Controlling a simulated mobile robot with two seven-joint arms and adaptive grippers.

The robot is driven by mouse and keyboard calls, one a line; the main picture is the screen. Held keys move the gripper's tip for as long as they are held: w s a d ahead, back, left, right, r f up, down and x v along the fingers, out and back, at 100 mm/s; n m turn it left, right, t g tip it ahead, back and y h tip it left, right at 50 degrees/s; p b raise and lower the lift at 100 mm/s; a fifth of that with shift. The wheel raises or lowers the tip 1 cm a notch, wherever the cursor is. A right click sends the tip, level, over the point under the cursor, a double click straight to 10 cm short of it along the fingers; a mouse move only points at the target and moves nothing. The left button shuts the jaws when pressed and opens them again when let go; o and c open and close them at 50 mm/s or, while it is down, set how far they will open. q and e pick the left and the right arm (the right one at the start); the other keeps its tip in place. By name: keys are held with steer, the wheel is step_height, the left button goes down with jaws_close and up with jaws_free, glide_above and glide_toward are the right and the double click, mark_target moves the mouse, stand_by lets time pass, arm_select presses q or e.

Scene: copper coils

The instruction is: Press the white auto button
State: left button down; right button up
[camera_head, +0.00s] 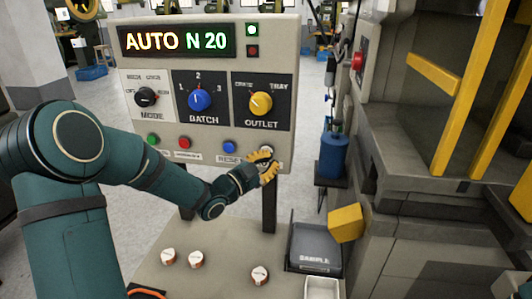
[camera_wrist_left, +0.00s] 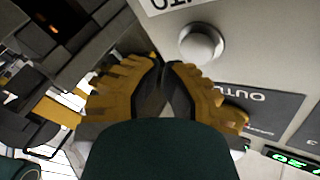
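The white auto button (camera_wrist_left: 202,43) is a round pale knob on the grey control panel (camera_head: 217,160). In the left wrist view it stands just beyond and right of the fingertips, with an upside-down, cut-off label beside it. In the head view my gripper partly covers the button. My left gripper (camera_head: 275,161), with yellow fingers, is at the panel's lower right. In the left wrist view its fingertips (camera_wrist_left: 163,64) come together with nothing seen between them. Whether it touches the panel is unclear. My right gripper is not in view.
The panel display (camera_head: 176,41) reads AUTO N 20, beside a lit green lamp (camera_head: 252,30). Green, red and blue buttons (camera_head: 229,146) line the panel's lower edge, left of my gripper. Below are several white-capped items (camera_head: 260,274) and a dark sample tray (camera_head: 315,266). A machine stands right.

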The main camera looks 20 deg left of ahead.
arm_select(q)
steer(key=shift+w, duration=0.1)
steer(key=shift+w+a+b, duration=0.1)
steer(key=shift+w+b, duration=0.25)
steer(key=shift+b, duration=0.05)
steer(key=shift+w+a, duration=0.15)
steer(key=shift+w, duration=0.3)
stand_by(0.9)
stand_by(0.3)
steer(key=shift+s+d+b, duration=0.25)
steer(key=shift+s+b, duration=0.45)
steer(key=shift+s, duration=0.2)
steer(key=shift+s, duration=0.1)
